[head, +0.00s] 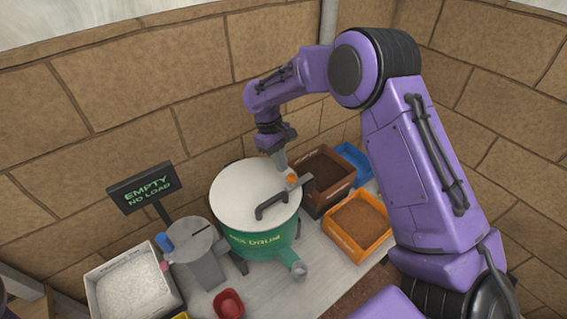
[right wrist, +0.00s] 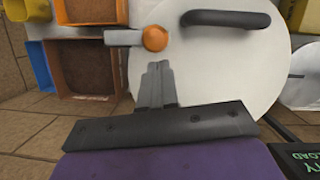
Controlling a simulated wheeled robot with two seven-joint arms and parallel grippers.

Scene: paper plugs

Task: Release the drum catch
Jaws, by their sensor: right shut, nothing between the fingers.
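The green drum (head: 262,243) has a white lid (head: 236,186) with a dark bar handle (head: 270,205). The catch is a grey lever (head: 300,183) with an orange knob (head: 292,178) at the lid's rim. In the right wrist view the orange knob (right wrist: 155,38) is at the end of the grey lever (right wrist: 122,37), beside the lid handle (right wrist: 228,18). My right gripper (head: 280,162) is shut and empty, pointing down near the knob. In the right wrist view its fingertips (right wrist: 160,66) show just below the knob, with a small gap in the picture. My left gripper is not in view.
A brown bin (head: 326,171), an orange bin (head: 358,222) and a blue bin (head: 353,158) stand right of the drum. A sign reading "EMPTY NO LOAD" (head: 146,187), a grey lidded container (head: 199,250), a white-filled bin (head: 130,286) and a red bowl (head: 229,303) stand left.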

